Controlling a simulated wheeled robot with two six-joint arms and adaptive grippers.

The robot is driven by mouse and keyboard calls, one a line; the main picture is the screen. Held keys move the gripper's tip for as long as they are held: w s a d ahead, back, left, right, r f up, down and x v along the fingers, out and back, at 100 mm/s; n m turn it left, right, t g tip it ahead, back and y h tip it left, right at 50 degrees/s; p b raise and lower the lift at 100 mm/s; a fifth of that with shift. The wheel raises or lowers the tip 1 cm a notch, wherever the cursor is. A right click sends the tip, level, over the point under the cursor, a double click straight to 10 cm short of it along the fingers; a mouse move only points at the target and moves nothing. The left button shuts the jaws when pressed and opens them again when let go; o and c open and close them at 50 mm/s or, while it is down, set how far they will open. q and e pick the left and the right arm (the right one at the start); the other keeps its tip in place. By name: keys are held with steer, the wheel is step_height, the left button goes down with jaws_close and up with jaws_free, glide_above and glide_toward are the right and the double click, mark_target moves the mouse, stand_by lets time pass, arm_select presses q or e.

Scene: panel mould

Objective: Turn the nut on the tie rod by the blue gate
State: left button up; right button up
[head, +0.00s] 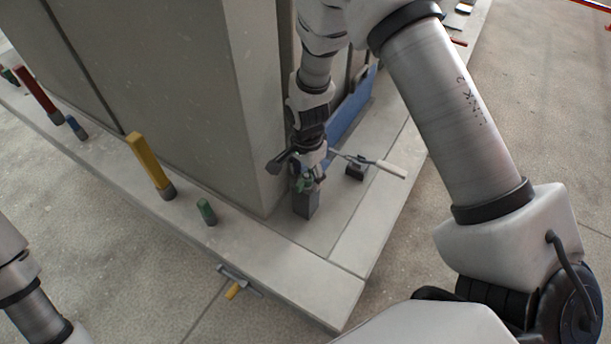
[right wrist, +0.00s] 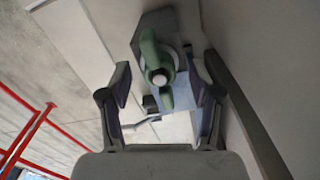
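The green winged nut (right wrist: 149,48) shows in the right wrist view, with the pale round end of the tie rod (right wrist: 159,77) at its centre. In the head view the nut (head: 304,184) is small and partly hidden by my gripper, above a dark grey block (head: 306,203). The blue gate (head: 352,106) stands just behind, against the concrete panel. My right gripper (right wrist: 162,97) is open, one finger on each side of the nut, with visible gaps; I cannot tell its exact height over it. My left gripper is out of view; only part of my left arm shows.
A lever with a pale handle (head: 392,169) sticks out right of the nut, by a small dark block (head: 356,170). Yellow (head: 149,162), red (head: 37,92) and green (head: 207,211) posts line the ledge. Red rails (right wrist: 28,130) show left in the wrist view.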

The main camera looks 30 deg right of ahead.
mark_target(307, 175)
step_height(307, 175, up, 12)
stand_by(0.4)
steer(key=shift+f, duration=0.1)
